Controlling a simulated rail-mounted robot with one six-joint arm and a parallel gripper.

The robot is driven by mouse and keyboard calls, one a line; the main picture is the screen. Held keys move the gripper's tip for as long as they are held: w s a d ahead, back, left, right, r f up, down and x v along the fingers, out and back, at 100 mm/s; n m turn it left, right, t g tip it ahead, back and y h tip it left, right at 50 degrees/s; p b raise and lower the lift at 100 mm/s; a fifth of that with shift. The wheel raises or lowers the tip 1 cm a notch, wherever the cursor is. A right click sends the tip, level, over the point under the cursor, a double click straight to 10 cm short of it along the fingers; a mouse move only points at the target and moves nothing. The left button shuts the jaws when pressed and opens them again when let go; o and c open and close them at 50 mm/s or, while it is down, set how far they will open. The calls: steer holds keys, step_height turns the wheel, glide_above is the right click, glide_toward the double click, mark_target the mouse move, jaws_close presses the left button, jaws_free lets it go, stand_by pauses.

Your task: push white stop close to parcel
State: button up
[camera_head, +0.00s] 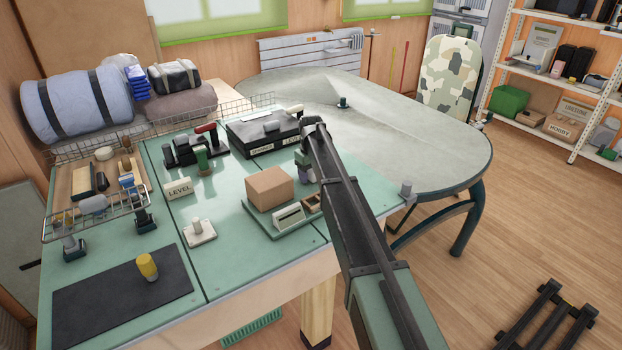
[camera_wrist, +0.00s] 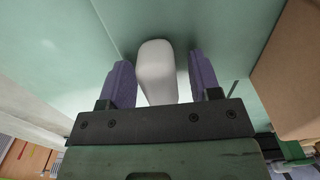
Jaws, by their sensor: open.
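The parcel (camera_head: 269,188) is a plain brown box on the green table. It also shows at the right edge of the wrist view (camera_wrist: 294,75). My gripper (camera_head: 305,171) is low over the table, just right of the parcel in the head view. Its two purple fingers (camera_wrist: 163,82) are open. A white rounded block (camera_wrist: 157,72) stands between them, with a gap to the parcel. My gripper mostly hides this block in the head view. A white piece with a flat base and a knob (camera_head: 200,231) stands left of the parcel; I cannot tell which is the white stop.
A yellow cylinder (camera_head: 147,266) stands on a dark mat (camera_head: 110,306).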

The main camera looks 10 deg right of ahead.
jaws_close()
steer(key=shift+s+a, duration=0.45)
steer(key=shift+a, duration=0.4)
steer(key=shift+s+a, duration=0.4)
steer(key=shift+a, duration=0.45)
jaws_free()
steer(key=shift+r, duration=0.15)
